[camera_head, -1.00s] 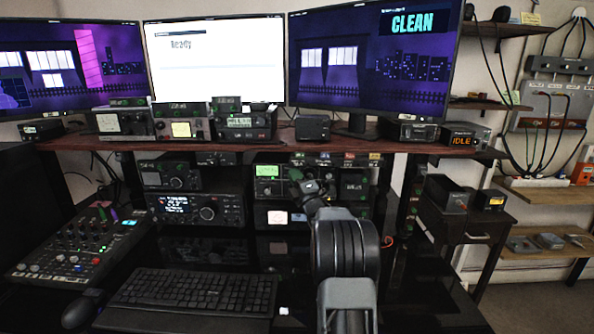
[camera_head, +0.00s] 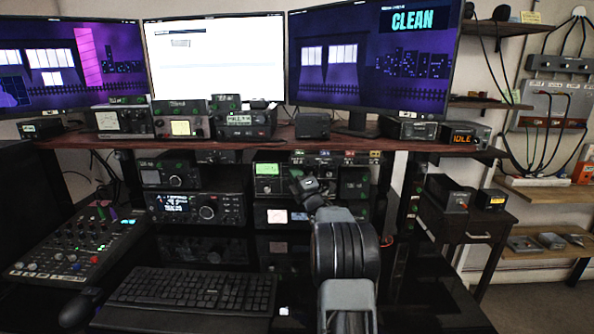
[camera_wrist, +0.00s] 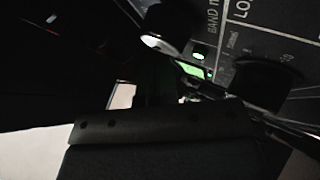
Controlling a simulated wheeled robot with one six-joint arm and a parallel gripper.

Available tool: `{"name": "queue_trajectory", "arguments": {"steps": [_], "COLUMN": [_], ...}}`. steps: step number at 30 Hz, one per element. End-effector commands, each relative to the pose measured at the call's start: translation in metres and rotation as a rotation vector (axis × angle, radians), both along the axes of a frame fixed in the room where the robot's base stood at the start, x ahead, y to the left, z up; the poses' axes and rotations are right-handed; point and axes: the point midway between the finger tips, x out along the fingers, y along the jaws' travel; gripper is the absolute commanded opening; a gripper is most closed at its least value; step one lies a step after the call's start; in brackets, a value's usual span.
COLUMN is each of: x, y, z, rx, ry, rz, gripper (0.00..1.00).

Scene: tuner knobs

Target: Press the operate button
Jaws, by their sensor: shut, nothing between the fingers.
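My gripper (camera_head: 305,187) is shut and empty. It reaches up close to the front of the stacked radio units under the red-brown shelf. In the wrist view my gripper (camera_wrist: 158,95) is a dark shape in front of a black panel (camera_wrist: 275,20) with white lettering, partly reading "BAND". I cannot make out a label reading "operate" in either view. My arm hides part of the units behind it, and contact cannot be told.
An amber "IDLE" display unit (camera_head: 461,136) stands on the shelf (camera_head: 352,145) at right. Several small radios line the shelf. A keyboard (camera_head: 190,291) and a mixer (camera_head: 78,242) fill the desk at left. Three monitors stand behind; the right one reads "CLEAN".

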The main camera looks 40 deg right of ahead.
Motion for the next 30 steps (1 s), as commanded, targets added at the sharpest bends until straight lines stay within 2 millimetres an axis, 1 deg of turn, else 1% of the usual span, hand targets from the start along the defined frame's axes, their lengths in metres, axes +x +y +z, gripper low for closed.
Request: {"name": "queue_trajectory", "arguments": {"steps": [20,30], "x": [0.0018,-0.0038], "y": [-0.0014,0.0029], "z": [-0.0003,-0.0024], "rx": [0.000,-0.001], "ry": [0.001,0.000], "rz": [0.000,-0.001], "gripper": [0.00,0.00]}}
